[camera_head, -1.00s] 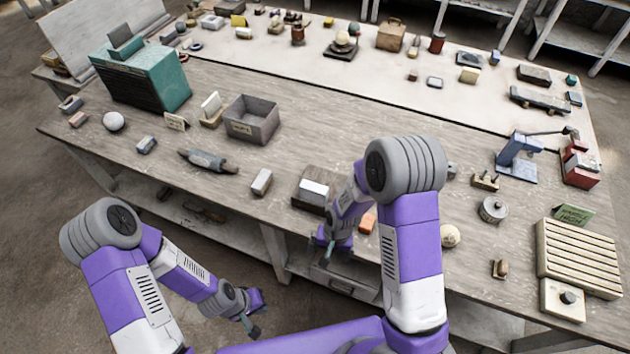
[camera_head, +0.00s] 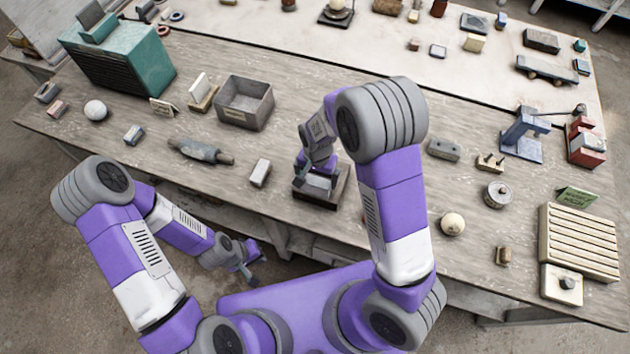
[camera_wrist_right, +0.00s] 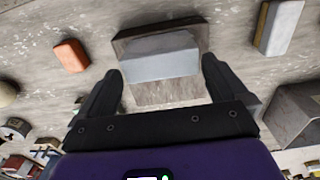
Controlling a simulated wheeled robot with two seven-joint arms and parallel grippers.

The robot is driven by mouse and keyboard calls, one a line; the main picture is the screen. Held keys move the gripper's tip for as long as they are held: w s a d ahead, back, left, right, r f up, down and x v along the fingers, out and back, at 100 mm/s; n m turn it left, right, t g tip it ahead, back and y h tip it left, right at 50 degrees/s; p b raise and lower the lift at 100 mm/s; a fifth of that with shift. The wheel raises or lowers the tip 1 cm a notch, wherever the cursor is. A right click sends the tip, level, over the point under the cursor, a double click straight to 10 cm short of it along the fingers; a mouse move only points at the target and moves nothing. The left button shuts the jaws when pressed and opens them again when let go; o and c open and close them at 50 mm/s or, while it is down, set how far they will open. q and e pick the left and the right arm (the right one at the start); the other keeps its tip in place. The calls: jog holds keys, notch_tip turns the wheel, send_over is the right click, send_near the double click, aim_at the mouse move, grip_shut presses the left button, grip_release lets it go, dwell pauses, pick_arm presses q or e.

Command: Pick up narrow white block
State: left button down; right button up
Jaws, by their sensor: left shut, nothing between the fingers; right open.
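A narrow pale, whitish-grey block (camera_wrist_right: 160,57) lies on a dark brown wooden stand (camera_wrist_right: 190,27) in the right wrist view. In the head view the block (camera_head: 318,182) is partly hidden by my right gripper, above the stand (camera_head: 341,188). My right gripper (camera_wrist_right: 162,72) is open, with its fingertips to either side of the block in its wrist view; I cannot tell whether they touch it. Another small white block (camera_head: 260,172) with a brownish side lies left of the stand. My left gripper (camera_head: 254,268) is shut and empty, off the table's front edge.
An orange block (camera_wrist_right: 70,55) lies beside the stand. A grey open box (camera_head: 244,103) stands behind and left, and a grey rolling-pin-like tool (camera_head: 200,151) lies further left. A pale sphere (camera_head: 452,224) is to the right.

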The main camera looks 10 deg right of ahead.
aim_at(316, 181)
jog(key=f, duration=0.4)
jog(key=shift+s+a, duration=0.2)
jog(key=shift+s, duration=0.1)
jog(key=shift+w+f, duration=0.15)
jog(key=shift+f, duration=0.25)
jog(key=c, duration=1.1)
